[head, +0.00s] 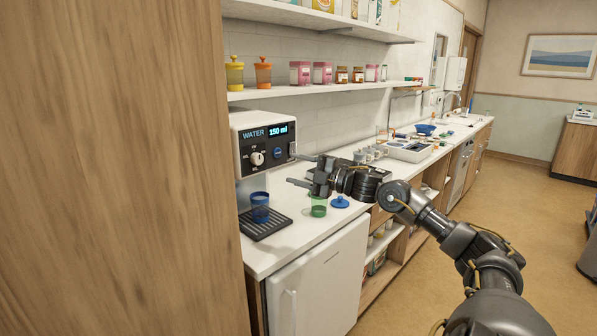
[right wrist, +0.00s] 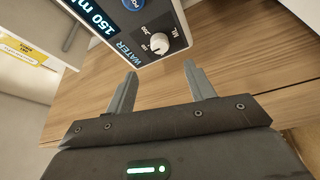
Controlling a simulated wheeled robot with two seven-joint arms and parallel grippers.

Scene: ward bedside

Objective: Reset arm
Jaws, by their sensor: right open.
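My right gripper (head: 302,171) reaches in from the right in the head view, over the counter and close in front of the water dispenser (head: 264,142). In the right wrist view the gripper (right wrist: 160,85) is open with nothing between its fingers. The dispenser, showing 150 ml, also appears at the top of the right wrist view (right wrist: 130,22). A blue cup (head: 260,207) stands on the dispenser's dark drip tray (head: 277,227). My left gripper is not in view.
A green cup (head: 318,206) and a blue lid (head: 340,202) are on the counter (head: 290,257) below my right gripper. A tall wooden panel (head: 110,170) blocks the left. Shelves with jars (head: 300,73) are above.

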